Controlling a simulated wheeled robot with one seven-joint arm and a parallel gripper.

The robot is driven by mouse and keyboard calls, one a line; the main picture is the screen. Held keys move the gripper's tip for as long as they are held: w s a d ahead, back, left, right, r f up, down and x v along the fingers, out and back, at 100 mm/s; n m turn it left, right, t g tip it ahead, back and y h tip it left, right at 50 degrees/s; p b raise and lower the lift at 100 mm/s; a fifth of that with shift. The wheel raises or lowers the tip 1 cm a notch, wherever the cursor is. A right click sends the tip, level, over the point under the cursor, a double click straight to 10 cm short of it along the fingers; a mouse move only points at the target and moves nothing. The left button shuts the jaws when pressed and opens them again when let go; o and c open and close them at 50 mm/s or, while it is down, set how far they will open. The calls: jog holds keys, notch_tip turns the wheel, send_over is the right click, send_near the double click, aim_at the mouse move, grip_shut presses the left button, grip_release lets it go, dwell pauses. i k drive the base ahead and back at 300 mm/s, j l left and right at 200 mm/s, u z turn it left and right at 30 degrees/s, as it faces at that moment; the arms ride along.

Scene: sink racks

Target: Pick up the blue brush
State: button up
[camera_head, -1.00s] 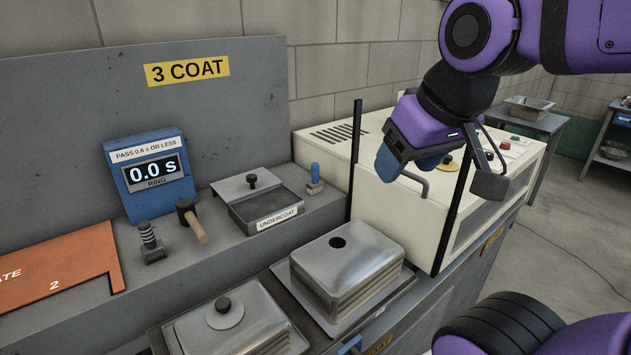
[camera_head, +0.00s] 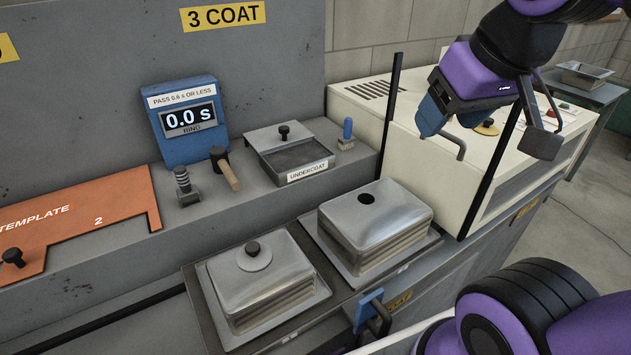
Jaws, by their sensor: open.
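The blue brush (camera_head: 347,134) stands upright on the grey ledge, with a blue handle on top and pale bristles below. It is just right of the undercoat tray. My gripper (camera_head: 500,150) is open and empty, up and to the right of the brush, in front of the cream cabinet. A wide gap lies between my gripper and the brush, and a thin black post stands between them in the picture.
The undercoat tray (camera_head: 290,152) has its lid pushed back. The black post (camera_head: 388,115) rises beside the cream cabinet (camera_head: 430,165). Two metal lidded boxes (camera_head: 262,275) (camera_head: 375,225) sit in front. A mallet (camera_head: 226,170), a small tool (camera_head: 186,187) and a blue timer (camera_head: 188,122) are left.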

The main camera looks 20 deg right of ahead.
aim_at(347, 141)
jog(key=k+l, duration=0.1)
jog(key=l, duration=0.3)
jog(key=k+l+u, duration=0.15)
jog(key=l, duration=0.65)
jog(key=i+l+u, duration=0.25)
jog(key=l, duration=0.35)
jog(key=i, duration=0.1)
